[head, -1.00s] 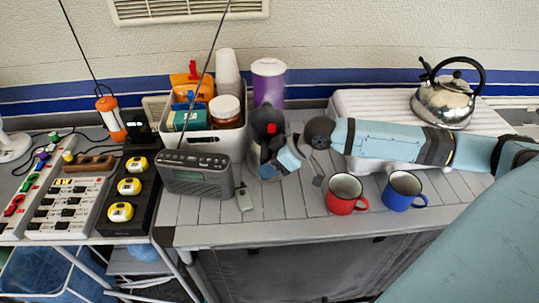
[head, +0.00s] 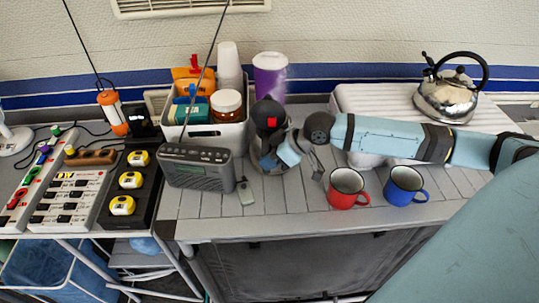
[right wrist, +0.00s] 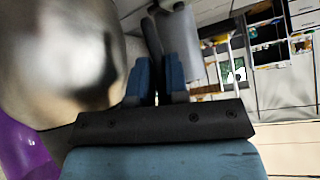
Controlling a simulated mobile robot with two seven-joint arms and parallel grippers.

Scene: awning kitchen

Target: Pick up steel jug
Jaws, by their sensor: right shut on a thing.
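My right gripper (head: 270,160) comes down over the slatted table between the radio and the red mug. In the right wrist view its blue fingers (right wrist: 157,82) are shut on a narrow dark part, which looks like the handle of the steel jug. The jug (right wrist: 60,60) fills the left of that view as a large, blurred, shiny metal surface close beside the fingers. In the head view the jug is mostly hidden by my gripper and wrist, and I cannot tell whether it touches the table. My left gripper is not in view.
A grey radio (head: 195,170) with a tall antenna stands left of the gripper. Behind are a white bin (head: 205,135) of jars and cups and a purple cup (head: 270,75). A red mug (head: 347,188) and blue mug (head: 405,187) stand right. A kettle (head: 447,98) sits on a white box.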

